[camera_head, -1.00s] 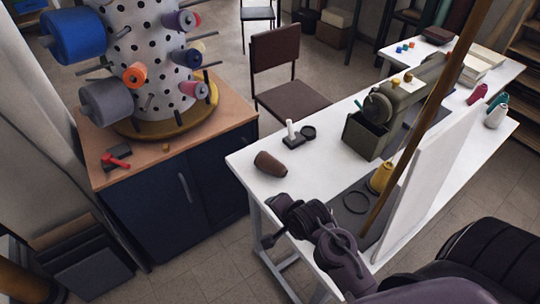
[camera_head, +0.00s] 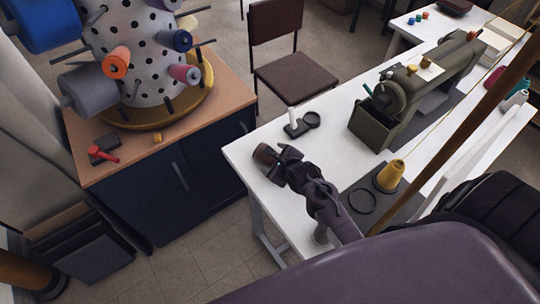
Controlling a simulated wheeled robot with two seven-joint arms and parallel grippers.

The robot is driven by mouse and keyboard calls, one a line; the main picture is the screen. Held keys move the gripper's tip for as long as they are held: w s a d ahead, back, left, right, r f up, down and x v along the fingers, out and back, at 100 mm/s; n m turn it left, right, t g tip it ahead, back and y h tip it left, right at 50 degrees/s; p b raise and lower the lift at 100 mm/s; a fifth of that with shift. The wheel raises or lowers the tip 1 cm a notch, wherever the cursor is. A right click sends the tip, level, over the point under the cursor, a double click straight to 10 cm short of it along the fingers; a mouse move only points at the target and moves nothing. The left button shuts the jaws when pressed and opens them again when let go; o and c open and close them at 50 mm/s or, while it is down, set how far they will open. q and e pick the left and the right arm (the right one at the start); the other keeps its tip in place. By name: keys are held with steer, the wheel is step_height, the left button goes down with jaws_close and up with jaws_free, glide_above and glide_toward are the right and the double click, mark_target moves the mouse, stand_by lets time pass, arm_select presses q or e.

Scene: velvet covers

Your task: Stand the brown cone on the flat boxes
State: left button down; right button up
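The brown cone (camera_head: 264,153) lies on its side near the left corner of the white table (camera_head: 240,158). My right gripper (camera_head: 279,161) is at the cone, its fingers on either side of the cone's right part and hiding it. I cannot tell whether the fingers press on it. My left gripper is not in view. A stack of dark flat boxes (camera_head: 85,262) is low on the floor at the lower left, beside the blue cabinet. Pale flat boxes (camera_head: 494,44) also lie on the far right table.
A small stand with a white post (camera_head: 295,122) is just beyond the cone. A green sewing machine (camera_head: 395,98), a yellow cone (camera_head: 391,176) and a black ring (camera_head: 362,201) are farther right. A pegged spool tower (camera_head: 135,50) stands on the cabinet (camera_head: 180,185). A chair (camera_head: 290,75) is behind.

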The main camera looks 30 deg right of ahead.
mark_target(259, 156)
steer(key=shift+x, duration=1.75)
steer(key=shift+d, duration=0.1)
steer(key=shift+c, duration=0.4)
steer(key=c, duration=0.9)
steer(key=shift+r, duration=0.1)
